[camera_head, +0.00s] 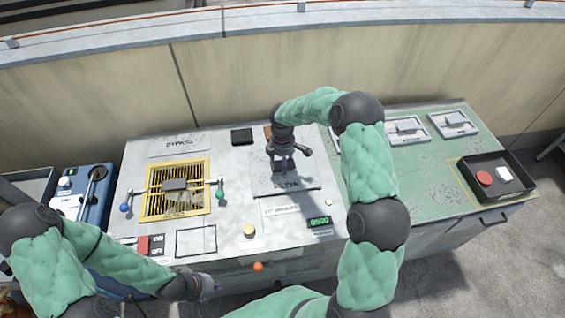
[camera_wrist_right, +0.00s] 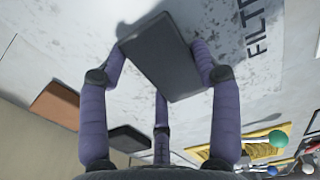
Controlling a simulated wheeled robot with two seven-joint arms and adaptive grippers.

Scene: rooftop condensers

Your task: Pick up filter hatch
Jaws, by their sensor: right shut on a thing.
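The filter hatch (camera_head: 265,184) is a flat grey plate with dark lettering, lying on the light grey worktop in the head view. In the right wrist view its speckled surface (camera_wrist_right: 262,75) shows part of the word FILTER. My right gripper (camera_head: 283,165) is over the hatch, with its fingers shut on a dark rectangular block (camera_wrist_right: 160,55), which looks like the hatch's handle. Whether the plate is raised at all I cannot tell. My left gripper (camera_head: 205,287) is low, in front of the worktop's front edge; its fingers are too small to judge.
A yellow-framed grille (camera_head: 160,204) with blue and green knobbed levers is left of the hatch. A black block (camera_head: 241,136) and a brown block (camera_head: 268,131) lie behind it. A black tray (camera_head: 527,189) with red and white pieces stands far right.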

